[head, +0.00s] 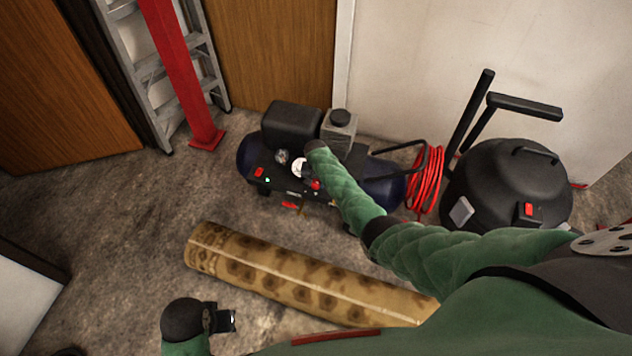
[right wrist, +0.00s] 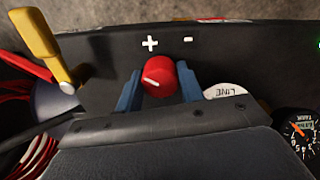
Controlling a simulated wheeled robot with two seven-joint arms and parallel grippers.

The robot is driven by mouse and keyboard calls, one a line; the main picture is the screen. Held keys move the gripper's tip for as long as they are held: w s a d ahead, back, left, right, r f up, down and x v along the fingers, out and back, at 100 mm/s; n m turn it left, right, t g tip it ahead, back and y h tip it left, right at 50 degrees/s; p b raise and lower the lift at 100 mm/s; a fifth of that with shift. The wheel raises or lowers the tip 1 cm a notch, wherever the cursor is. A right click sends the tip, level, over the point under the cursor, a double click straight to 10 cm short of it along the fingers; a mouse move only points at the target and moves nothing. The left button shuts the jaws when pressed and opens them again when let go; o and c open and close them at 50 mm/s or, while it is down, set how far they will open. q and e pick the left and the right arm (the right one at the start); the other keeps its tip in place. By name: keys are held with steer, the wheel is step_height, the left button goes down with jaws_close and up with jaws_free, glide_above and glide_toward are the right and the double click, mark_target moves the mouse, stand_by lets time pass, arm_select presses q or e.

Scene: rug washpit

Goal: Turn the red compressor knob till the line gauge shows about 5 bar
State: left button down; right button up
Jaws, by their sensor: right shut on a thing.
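The red compressor knob (right wrist: 159,74) sits between the blue fingers of my right gripper (right wrist: 159,86), which is shut on it. Its white mark slants toward the lower right, below a plus and a minus sign. The knob also shows small in the head view (head: 316,184) on the dark blue compressor (head: 377,190). The white line gauge (right wrist: 224,92) is mostly hidden by my gripper body; its needle is not visible. In the head view the gauge (head: 299,168) is too small to read. My left gripper (head: 229,319) is low at the left, away from the compressor; its jaws are unclear.
A black tank gauge (right wrist: 298,133) and a yellow-handled valve (right wrist: 42,42) flank the knob. A red hose coil (head: 427,180) and black vacuum (head: 505,187) stand right of the compressor. A rolled rug (head: 300,275) lies in front. A ladder (head: 150,68) leans behind left.

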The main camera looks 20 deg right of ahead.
mark_target(316, 181)
steer(key=o, duration=1)
steer(key=shift+r, duration=0.1)
steer(key=shift+r, duration=3.8)
steer(key=shift+n, duration=0.3)
